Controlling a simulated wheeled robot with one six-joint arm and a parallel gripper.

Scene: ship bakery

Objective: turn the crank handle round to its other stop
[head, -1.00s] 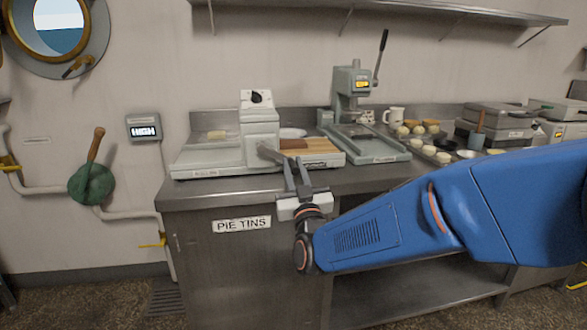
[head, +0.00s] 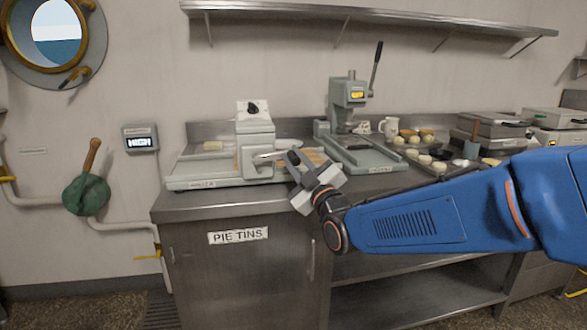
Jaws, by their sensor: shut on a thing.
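The crank handle (head: 266,157) is a pale metal arm on the front side of the grey dough roller machine (head: 254,133), which stands on the steel counter. It points right from the machine's upright housing toward my gripper. My gripper (head: 291,160) is shut on the crank handle in front of the machine and is tilted. The gripper fingers hide the crank's outer end and its grip.
A green press (head: 349,92) with a raised lever stands to the right on the counter, beside a tray with several buns. A cabinet marked PIE TINS (head: 238,236) is below. A shelf (head: 380,19) runs above.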

